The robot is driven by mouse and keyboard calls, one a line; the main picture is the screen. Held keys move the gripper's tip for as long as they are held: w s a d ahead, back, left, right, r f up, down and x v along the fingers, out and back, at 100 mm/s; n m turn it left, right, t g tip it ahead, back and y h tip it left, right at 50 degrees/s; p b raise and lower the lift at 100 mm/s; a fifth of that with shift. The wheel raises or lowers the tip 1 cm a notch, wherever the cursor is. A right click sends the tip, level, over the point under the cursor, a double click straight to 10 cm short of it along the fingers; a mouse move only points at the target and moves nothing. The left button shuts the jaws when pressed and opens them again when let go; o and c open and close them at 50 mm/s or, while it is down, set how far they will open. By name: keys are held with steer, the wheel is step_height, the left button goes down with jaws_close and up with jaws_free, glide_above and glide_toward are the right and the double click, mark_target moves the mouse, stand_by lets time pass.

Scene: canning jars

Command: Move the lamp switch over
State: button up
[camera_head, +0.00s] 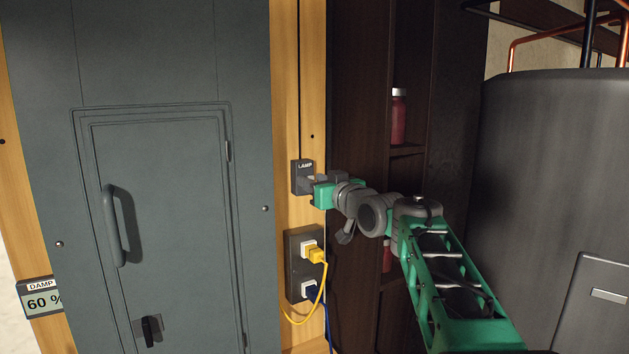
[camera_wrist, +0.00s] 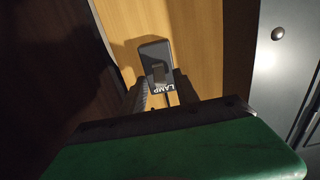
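The lamp switch (camera_head: 297,184) is a small dark box with a white LAMP label, mounted on the wooden post (camera_head: 289,100). My gripper (camera_head: 314,182) is right at the front of the box and hides part of it in the head view. In the wrist view the switch box (camera_wrist: 154,49) appears upside down, with a small greyish lever (camera_wrist: 160,72) between my fingertips. My gripper (camera_wrist: 161,84) is open there, its dark fingers on either side of the lever and label. I cannot tell whether a finger touches the lever.
A socket block (camera_head: 295,269) with a yellow plug (camera_head: 317,254) and a blue cable sits below the switch. A grey cabinet door with a handle (camera_head: 116,225) is at the left. A dark shelf with a red jar (camera_head: 398,120) and a large grey tank (camera_head: 560,160) stand at the right.

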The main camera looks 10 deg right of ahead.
jaws_close()
steer(key=shift+f+b, duration=0.2)
steer(key=shift+b, duration=0.15)
steer(key=f+t+y+b, duration=0.1)
steer(key=t+b, duration=0.1)
steer(key=b, duration=0.5)
steer(key=f+t+b, duration=0.1)
steer(key=t+b, duration=0.2)
steer(key=b, duration=0.5)
steer(key=f+t+y+b, duration=0.1)
steer(key=t+b, duration=0.2)
steer(key=b, duration=0.5)
steer(key=shift+w+a+f+y, duration=0.1)
steer(key=shift+w+f+y, duration=0.1)
steer(key=shift+y, duration=0.1)
steer(key=shift+r, duration=0.1)
